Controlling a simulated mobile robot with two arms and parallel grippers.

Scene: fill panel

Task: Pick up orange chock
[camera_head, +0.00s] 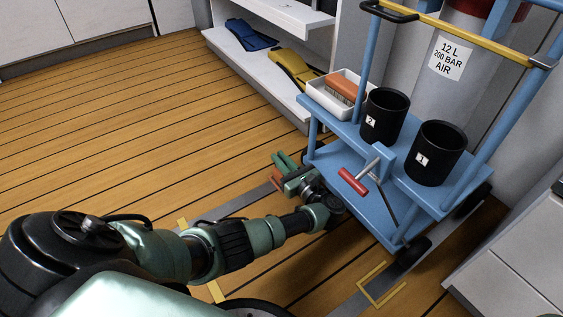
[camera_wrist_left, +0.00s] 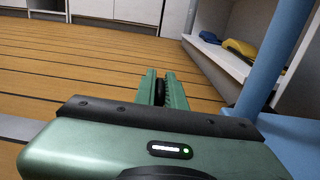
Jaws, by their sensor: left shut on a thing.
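My left gripper (camera_head: 283,170) reaches low beside the blue cart, just above the floor. Its green fingers show in the left wrist view (camera_wrist_left: 160,88), close together with a dark thing between them. A small orange piece, the orange chock (camera_head: 277,179), shows at the fingers in the head view. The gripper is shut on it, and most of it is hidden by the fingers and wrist. My right gripper is not in view.
The blue cart (camera_head: 345,200) carries black cups (camera_head: 384,115), a white tray (camera_head: 322,98) with an orange-topped brush (camera_head: 345,88), a red-handled tool (camera_head: 353,181) and a grey cylinder (camera_head: 440,90). Shelves stand behind. The wooden floor (camera_head: 130,125) at left is clear.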

